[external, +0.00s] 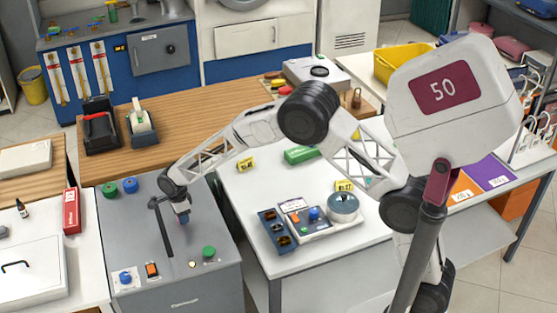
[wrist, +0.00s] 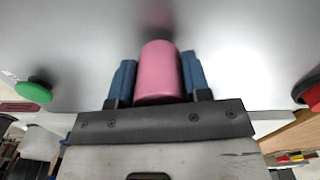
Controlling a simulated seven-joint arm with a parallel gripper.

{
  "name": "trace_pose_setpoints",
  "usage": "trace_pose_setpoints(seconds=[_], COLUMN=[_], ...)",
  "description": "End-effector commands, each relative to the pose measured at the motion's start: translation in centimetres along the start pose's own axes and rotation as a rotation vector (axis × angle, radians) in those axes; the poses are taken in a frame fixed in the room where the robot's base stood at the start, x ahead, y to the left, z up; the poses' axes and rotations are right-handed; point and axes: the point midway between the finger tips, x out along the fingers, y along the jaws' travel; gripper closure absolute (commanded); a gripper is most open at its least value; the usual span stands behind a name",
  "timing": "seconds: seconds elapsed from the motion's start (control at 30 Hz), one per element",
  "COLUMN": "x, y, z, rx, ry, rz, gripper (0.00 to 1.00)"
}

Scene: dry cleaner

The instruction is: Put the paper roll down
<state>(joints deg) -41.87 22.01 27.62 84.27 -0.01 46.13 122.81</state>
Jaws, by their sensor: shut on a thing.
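The paper roll (wrist: 158,75) is a plain pink cylinder in the wrist view. It sits between the two blue fingers of my gripper (wrist: 157,78), which are shut on its sides. Its far end points at a smooth grey surface. In the external view my gripper (external: 181,207) points down over the top of the grey machine (external: 215,275), just right of a black T-shaped lever. There the roll is small and mostly hidden by the fingers. I cannot tell whether it touches the machine top.
On the machine top stand the black lever (external: 162,228), a green knob (external: 208,252), a blue knob (external: 125,277) and an orange switch (external: 152,270). More green and blue knobs are at its back edge. A tape dispenser (external: 141,122) stands on the wooden counter behind.

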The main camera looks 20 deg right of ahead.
Motion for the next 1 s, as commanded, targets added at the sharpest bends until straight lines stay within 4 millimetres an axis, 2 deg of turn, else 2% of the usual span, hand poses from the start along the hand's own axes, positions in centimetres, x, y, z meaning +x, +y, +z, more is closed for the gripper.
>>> trace_pose_setpoints(seconds=[0.1, 0.57, 0.6, 0.73, 1.0], x=[0.69, 1.12, 1.1, 1.11, 1.08], y=[-0.01, 0.0, 0.0, 0.0, 0.0], z=[0.0, 0.0, 0.0, 0.0, 0.0], rx=[0.0, 0.0, 0.0, 0.0, 0.0], ry=[0.0, 0.0, 0.0, 0.0, 0.0], rz=[0.0, 0.0, 0.0, 0.0, 0.0], gripper=[0.8, 0.8, 0.52, 0.32, 0.31])
